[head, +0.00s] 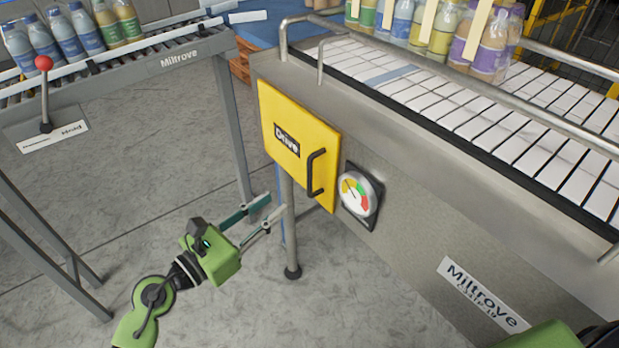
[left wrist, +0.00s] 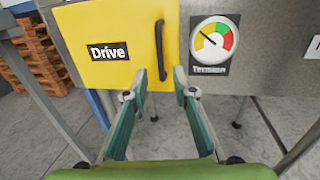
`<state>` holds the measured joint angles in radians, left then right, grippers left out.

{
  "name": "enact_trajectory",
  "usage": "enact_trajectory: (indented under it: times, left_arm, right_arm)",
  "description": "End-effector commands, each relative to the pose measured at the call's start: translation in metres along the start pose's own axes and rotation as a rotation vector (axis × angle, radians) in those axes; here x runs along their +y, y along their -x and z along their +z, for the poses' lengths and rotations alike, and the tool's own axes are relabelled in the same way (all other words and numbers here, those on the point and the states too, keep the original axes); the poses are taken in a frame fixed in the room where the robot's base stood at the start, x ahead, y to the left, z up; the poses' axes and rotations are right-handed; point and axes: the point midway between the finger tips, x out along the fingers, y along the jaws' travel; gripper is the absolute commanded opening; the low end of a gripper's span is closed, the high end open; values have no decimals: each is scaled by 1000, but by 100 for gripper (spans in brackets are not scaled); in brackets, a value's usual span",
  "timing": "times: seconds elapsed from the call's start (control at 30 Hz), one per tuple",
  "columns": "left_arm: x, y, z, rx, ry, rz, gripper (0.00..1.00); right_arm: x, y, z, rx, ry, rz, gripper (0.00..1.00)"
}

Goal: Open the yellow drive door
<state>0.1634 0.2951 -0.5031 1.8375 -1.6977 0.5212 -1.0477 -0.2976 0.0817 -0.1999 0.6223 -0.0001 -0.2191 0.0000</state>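The yellow drive door (head: 298,146) is shut flush on the side of the grey machine. It has a black "Drive" label and a dark vertical handle (head: 316,173) near its right edge. In the left wrist view the door (left wrist: 112,42) fills the upper left, and the handle (left wrist: 159,50) stands ahead, roughly in line with the gap between my fingers. My left gripper (head: 262,210) is open and empty, below and to the left of the handle in the head view. It also shows in the left wrist view (left wrist: 160,78). My right gripper is not seen; only a green part of my arm shows at lower right.
A tension gauge (head: 358,194) is mounted just right of the door. A machine leg (head: 290,228) stands below the door. At left is a roller conveyor (head: 178,58) with bottles and a red-knobbed lever (head: 44,90).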

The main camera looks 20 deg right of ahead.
Motion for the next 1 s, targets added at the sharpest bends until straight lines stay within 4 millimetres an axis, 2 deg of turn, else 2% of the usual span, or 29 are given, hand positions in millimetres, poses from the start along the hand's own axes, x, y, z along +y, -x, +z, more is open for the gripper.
enact_trajectory:
  times: [0.23,0.5,0.7,1.0]
  left_arm:
    - [0,-49,4,-4,8,0,25]
    - [0,-102,2,-3,11,1,25]
    - [1,-123,1,-2,10,2,25]
    - [1,-128,0,-1,9,2,25]
  right_arm:
    - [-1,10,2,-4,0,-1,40]
    - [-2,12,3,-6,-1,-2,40]
    - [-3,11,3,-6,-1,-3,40]
    - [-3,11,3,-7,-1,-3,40]
